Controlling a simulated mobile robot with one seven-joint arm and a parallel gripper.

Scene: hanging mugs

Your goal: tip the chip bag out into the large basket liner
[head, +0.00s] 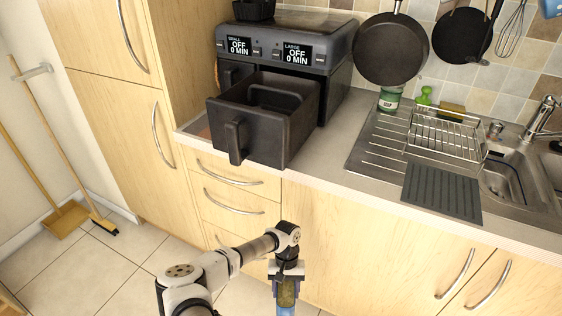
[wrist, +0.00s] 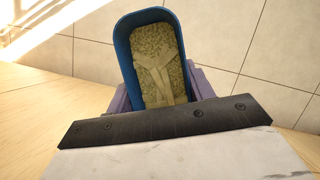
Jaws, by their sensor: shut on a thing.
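My gripper (head: 287,277) is low in the head view, in front of the cupboard doors and below the worktop. It is shut on the chip bag (head: 286,298), whose lower part is cut off by the frame. In the wrist view the bag (wrist: 152,45) has a blue rim and a speckled yellow-green inside with a paler forked shape. Purple finger parts show on both sides of it. The large basket (head: 262,129) is a black drawer pulled out of the air fryer. A dark liner (head: 274,97) appears inside it; its contents cannot be made out.
The black air fryer (head: 290,45) stands on the worktop; both displays read OFF. To the right are a wire rack (head: 447,135), a grey mat (head: 441,192), a green-labelled jar (head: 390,98) and the sink (head: 510,180). Pans hang above.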

